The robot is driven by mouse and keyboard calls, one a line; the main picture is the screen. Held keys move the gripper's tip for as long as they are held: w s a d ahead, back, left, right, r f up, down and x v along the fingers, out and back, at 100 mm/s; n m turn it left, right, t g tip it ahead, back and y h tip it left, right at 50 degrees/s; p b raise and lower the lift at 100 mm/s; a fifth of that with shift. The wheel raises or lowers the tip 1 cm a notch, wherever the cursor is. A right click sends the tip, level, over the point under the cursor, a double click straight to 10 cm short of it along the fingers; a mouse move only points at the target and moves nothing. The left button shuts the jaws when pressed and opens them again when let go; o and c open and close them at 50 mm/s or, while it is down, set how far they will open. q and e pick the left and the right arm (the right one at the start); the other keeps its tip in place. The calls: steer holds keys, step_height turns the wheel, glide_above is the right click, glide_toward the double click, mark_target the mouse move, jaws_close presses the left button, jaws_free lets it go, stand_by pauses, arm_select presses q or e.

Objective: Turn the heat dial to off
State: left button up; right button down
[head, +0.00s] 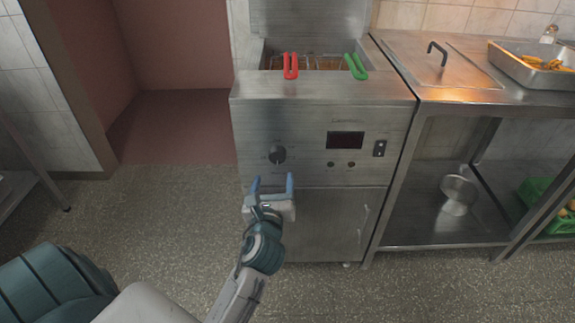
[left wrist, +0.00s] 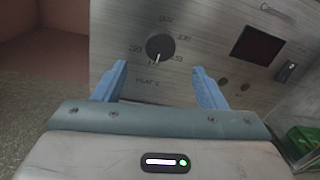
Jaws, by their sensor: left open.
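The heat dial (head: 277,154) is a round black knob on the steel front panel of the fryer (head: 290,118). In the left wrist view the dial (left wrist: 159,47) shows a pale pointer mark toward its lower side, with numbers printed around it. My left gripper (head: 272,183) is open, with blue fingers, just below and in front of the dial. In the left wrist view its fingertips (left wrist: 158,72) are apart and the dial shows beyond and between them, not touched as far as I can see. My right gripper is not in view.
A dark display (head: 346,141), two small buttons and a black switch (head: 379,148) lie right of the dial. Baskets with red (head: 290,66) and green (head: 355,66) handles sit in the fryer top. A steel counter (head: 452,93) stands at right.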

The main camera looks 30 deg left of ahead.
mark_target(277, 158)
arm_select(q)
steer(key=x, duration=0.8)
steer(key=shift+w+b, duration=0.1)
steer(key=shift+b, duration=0.3)
steer(key=shift+c, duration=0.3)
steer(key=c, duration=0.9)
